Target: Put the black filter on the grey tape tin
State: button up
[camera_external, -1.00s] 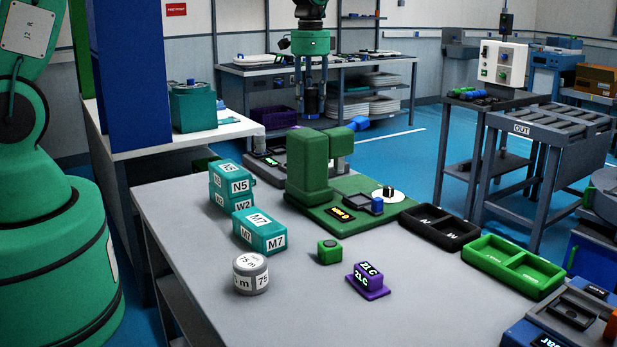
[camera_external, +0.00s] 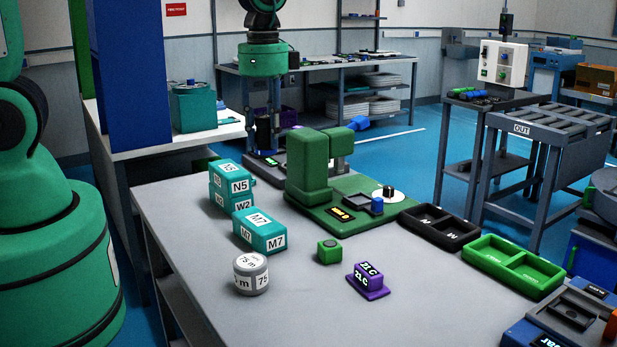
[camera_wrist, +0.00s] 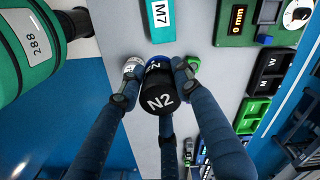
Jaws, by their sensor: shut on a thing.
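The black filter (camera_wrist: 160,98), a dark round piece marked N2 with a blue part behind it, is held between my gripper's fingers in the wrist view. My gripper (camera_external: 264,145) is shut on it; in the external view it hangs upright beyond the table's far side, left of the green machine. The filter is hard to make out there. The grey tape tin (camera_external: 251,275), a short round tin with white 75 m labels, stands upright on the near left of the table. In the wrist view the tin (camera_wrist: 133,68) shows partly behind the fingers. Filter and tin are apart.
Teal boxes (camera_external: 259,230) and a stacked pair (camera_external: 232,187) stand behind the tin. A green cube (camera_external: 329,252) and a purple block (camera_external: 369,281) lie to its right. The green machine (camera_external: 308,170) rises behind them. The table front is bare.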

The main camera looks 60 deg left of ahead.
jog(key=s+d+f+m, duration=0.2)
jog(key=s+f, duration=0.1)
jog(key=s, duration=0.9)
jog(key=s+d+f+m, duration=0.2)
jog(key=s+f+m, duration=0.15)
jog(key=s, duration=0.95)
notch_tip(320, 180, down, 7)
jog(key=shift+w+n+b, duration=0.25)
jog(key=shift+n+b, duration=0.1)
jog(key=shift+b, duration=0.05)
jog(key=b, duration=0.2)
send_over(250, 261)
jog(key=shift+f, duration=0.8)
jog(key=shift+f+b, duration=0.35)
jog(key=shift+f, duration=1.4)
jog(key=shift+f, duration=0.15)
